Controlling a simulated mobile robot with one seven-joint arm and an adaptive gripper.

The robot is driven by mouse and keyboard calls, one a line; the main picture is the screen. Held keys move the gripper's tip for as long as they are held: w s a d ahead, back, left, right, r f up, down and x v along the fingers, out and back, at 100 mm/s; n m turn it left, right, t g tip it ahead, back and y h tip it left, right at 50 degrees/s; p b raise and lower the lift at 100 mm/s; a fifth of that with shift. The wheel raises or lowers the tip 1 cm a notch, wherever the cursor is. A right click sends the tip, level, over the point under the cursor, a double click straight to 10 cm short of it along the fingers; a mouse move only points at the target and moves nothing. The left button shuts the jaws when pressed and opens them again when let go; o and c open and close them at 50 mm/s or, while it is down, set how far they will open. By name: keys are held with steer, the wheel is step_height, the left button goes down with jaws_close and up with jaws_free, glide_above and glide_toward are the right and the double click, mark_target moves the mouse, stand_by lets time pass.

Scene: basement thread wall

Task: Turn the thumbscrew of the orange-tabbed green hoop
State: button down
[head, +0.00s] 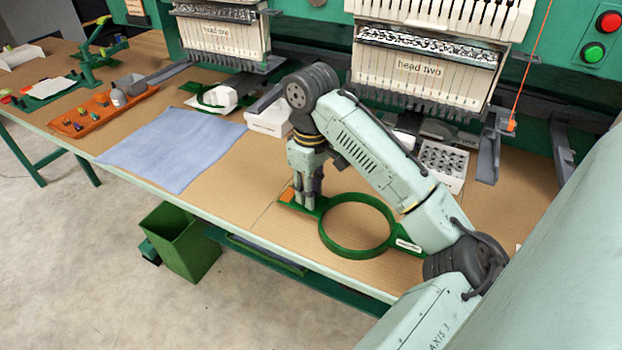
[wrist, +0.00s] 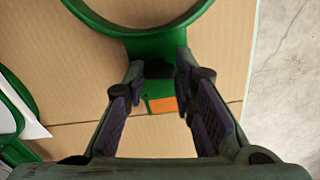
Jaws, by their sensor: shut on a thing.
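The green hoop (head: 325,236) lies flat on the brown table in front of the head-two machine. Its orange tab (head: 287,195) is at its left end, and a white label (head: 408,245) is on its right arm. My gripper (head: 307,203) points down at the hoop's left end, beside the orange tab. In the wrist view, the fingertips (wrist: 159,72) close around a small dark piece at the hoop's bracket, apparently the thumbscrew. The orange tab (wrist: 162,105) shows between the fingers. The thumbscrew is mostly hidden by the fingers.
A blue cloth (head: 172,148) lies to the left, with an orange tray (head: 98,113) beyond it. A white box (head: 268,120) stands behind my gripper, and a white tray with holes (head: 443,165) stands behind the hoop. Another green hoop (wrist: 8,115) shows at the wrist view's left.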

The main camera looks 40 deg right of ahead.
steer(key=n, duration=1.3)
steer(key=shift+n, duration=0.4)
stand_by(0.3)
steer(key=c, duration=1.3)
jaws_free()
step_height(320, 180, up, 12)
